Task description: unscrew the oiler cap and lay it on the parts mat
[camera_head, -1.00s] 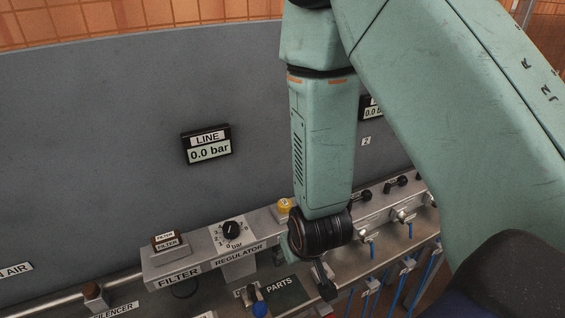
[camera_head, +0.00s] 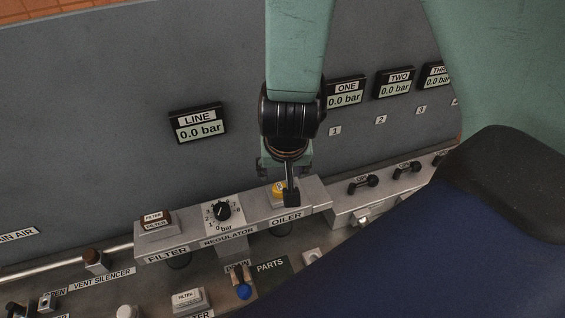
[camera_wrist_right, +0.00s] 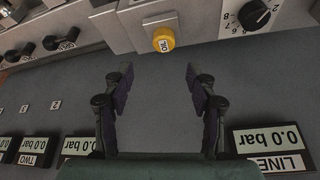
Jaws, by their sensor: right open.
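The yellow oiler cap (camera_head: 277,188) sits on top of the grey block labelled OILER (camera_head: 312,196); a finger partly covers it in the head view. In the right wrist view the cap (camera_wrist_right: 164,39) shows whole, just beyond the fingertips and roughly midway between them. My right gripper (camera_head: 280,183) is open and empty, pointing down above the cap; its two fingers (camera_wrist_right: 159,76) stand apart in the wrist view. The dark green parts mat (camera_head: 277,268), marked PARTS, lies on the bench below the oiler, partly hidden. My left gripper is out of view.
Left of the oiler are the regulator knob (camera_head: 222,211) and the brown filter cap (camera_head: 155,217). Black valve levers (camera_head: 363,182) stand to the right. A blue drain knob (camera_head: 243,291) is beside the mat. The grey panel with gauges (camera_head: 198,123) rises behind.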

